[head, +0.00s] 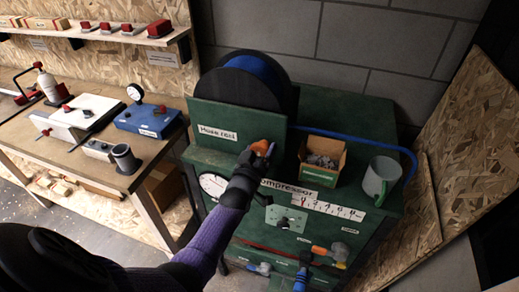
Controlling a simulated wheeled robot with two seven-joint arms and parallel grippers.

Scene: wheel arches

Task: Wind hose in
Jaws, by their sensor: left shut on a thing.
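The hose reel (236,88) is a dark drum on top of the green compressor cabinet, with blue hose (262,72) wound on it. A green panel labelled "Hose reel" (218,133) stands in front of it. A blue length of hose (350,133) runs right from the reel along the cabinet top and bends down over its right end. My left gripper (259,157), on a purple-sleeved arm, is shut on an orange handle (262,147) at the panel's lower right. The gripper hides how the handle joins the reel. My right gripper does not show.
A cardboard box of grey pieces (322,158) and a grey-green mug (380,180) stand on the cabinet top near the hose. Below are a gauge (212,185), a number scale (327,208) and an orange-handled fitting (338,250). A workbench with tools (135,180) stands left.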

